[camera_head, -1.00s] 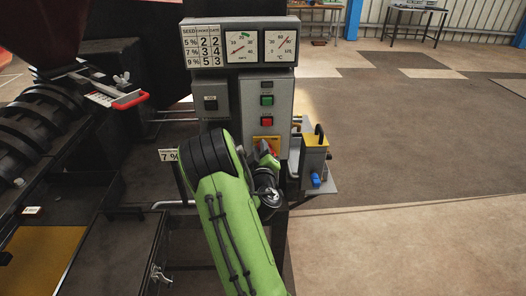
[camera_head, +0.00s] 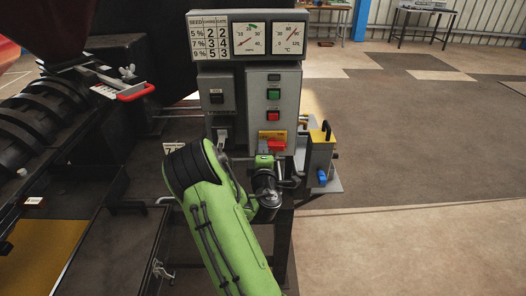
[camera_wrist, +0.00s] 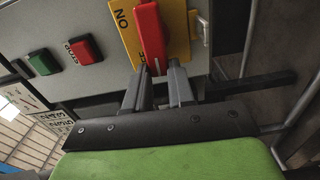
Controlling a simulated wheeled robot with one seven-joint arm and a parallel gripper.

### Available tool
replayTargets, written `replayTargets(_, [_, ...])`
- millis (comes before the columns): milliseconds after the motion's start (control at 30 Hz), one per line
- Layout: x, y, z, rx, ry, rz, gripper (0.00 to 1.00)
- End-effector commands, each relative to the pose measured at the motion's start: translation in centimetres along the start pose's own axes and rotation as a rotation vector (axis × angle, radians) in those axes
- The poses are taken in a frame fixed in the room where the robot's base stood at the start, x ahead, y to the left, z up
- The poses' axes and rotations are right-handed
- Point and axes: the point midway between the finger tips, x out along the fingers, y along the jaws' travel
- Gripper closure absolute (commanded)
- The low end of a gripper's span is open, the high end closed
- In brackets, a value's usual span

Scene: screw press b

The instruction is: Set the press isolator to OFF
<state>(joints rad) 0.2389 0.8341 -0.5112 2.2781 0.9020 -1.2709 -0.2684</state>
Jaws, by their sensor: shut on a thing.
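The isolator has a red handle (camera_head: 274,145) on a yellow plate (camera_head: 291,134), low on the grey control panel. In the wrist view the red handle (camera_wrist: 149,30) runs up and down the picture across the yellow plate (camera_wrist: 124,20). "ON" is readable beside it; another label by its lower end is partly hidden. In the head view the handle lies roughly level. My gripper (camera_wrist: 158,72) is shut on the near end of the handle, with one finger on each side. In the head view my gripper (camera_head: 266,158) is just below the handle and partly hides it.
A green button (camera_head: 274,94) and a red button (camera_head: 273,115) sit above the isolator. A grey switch box (camera_head: 216,92) is left of them, with gauges (camera_head: 247,36) on top. A box with a blue part (camera_head: 321,175) stands close on the right. Open floor lies beyond.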

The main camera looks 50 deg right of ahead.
Motion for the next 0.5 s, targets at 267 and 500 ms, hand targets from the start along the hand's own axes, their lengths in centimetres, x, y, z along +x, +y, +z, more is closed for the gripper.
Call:
replayTargets(267, [-0.03,-0.33,-0.07,-0.052,0.002,-0.003,1.0])
replayTargets(500, [-0.04,-0.37,-0.05,-0.058,0.002,-0.004,1.0])
